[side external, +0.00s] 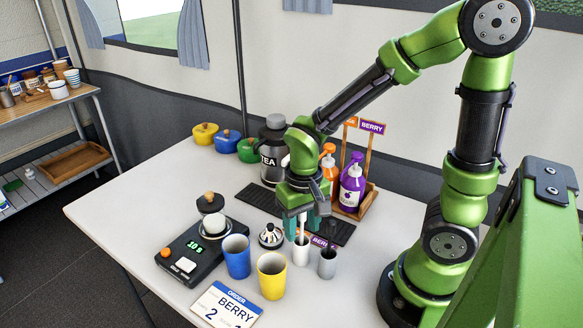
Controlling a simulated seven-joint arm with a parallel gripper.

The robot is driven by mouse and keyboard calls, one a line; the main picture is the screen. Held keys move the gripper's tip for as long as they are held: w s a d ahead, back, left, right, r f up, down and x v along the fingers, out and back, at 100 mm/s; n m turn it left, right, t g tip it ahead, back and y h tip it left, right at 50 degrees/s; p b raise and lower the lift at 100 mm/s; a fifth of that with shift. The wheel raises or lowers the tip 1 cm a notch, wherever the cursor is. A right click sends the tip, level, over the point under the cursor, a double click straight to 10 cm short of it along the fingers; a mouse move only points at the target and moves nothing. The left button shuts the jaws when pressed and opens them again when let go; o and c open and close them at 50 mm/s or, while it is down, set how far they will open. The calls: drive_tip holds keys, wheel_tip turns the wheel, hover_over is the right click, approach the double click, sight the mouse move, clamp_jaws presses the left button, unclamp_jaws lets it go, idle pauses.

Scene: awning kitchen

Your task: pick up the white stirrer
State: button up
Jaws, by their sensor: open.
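The white stirrer (302,226) stands upright in a white holder (301,254) near the middle of the table. Its upper end is between or just behind the fingers of my gripper (303,222), and part of it is hidden by them. My gripper points down from above with its teal fingers apart on either side of the stirrer. I cannot tell whether a finger touches it.
Close around are a yellow cup (271,278), a blue cup (236,258), a grey cup (327,264) and a small black-and-white jar (271,236). A scale (188,258), order card (226,305), tea urn (268,165) and pump-bottle rack (369,197) stand farther out.

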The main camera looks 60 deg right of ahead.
drive_tip(key=shift+f, duration=0.2)
clamp_jaws()
drive_tip(key=shift+r, duration=0.1)
